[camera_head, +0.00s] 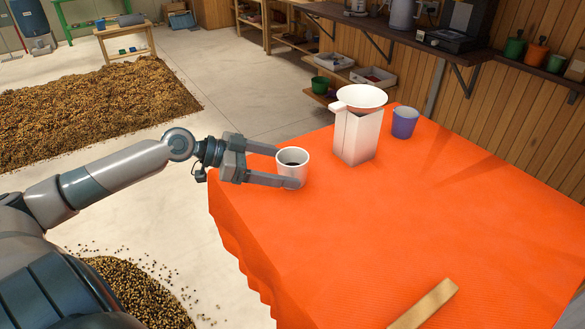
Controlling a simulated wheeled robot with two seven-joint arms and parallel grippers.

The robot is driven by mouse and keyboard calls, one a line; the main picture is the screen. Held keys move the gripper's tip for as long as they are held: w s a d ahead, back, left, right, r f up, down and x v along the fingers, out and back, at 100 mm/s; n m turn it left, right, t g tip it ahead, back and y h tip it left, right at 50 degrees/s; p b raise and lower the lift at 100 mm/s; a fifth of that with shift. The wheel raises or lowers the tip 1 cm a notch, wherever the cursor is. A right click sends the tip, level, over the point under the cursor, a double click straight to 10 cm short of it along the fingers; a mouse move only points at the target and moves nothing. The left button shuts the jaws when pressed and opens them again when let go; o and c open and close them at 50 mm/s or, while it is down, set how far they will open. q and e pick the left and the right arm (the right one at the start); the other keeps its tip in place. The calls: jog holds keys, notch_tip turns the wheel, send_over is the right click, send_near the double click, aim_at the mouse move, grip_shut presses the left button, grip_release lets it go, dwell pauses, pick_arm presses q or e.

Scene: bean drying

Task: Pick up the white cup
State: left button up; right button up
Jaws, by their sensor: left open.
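The white cup (292,161) stands upright on the orange-covered table (370,240), near its left edge, with something dark inside. My left gripper (284,168) comes in from the left at cup height. It is open, with one finger on the far side of the cup and the other across its near side. The near finger covers part of the cup's lower front. I cannot tell whether either finger touches it. My right gripper is not in view.
A white box-shaped container (357,137) topped by a white bowl-like piece (361,97) stands behind the cup to the right. A purple cup (404,122) is beyond it. A wooden bar (424,304) lies at the front. The table's middle is clear.

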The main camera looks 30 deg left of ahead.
aim_at(307, 180)
pick_arm(q)
jog(key=shift+w+d+f, duration=0.25)
jog(key=shift+w+d, duration=0.15)
jog(key=shift+d, duration=0.05)
jog(key=shift+w+d+p, duration=0.35)
jog(key=shift+w+p, duration=0.1)
jog(key=shift+p, duration=0.35)
jog(key=p+x, duration=0.2)
jog(key=x, duration=0.1)
jog(key=shift+w+d+p, duration=0.1)
jog(key=shift+w+p, duration=0.15)
jog(key=shift+p, duration=0.05)
jog(key=shift+w+d+f, duration=0.2)
jog(key=shift+d+f, duration=0.05)
jog(key=c, duration=1.2)
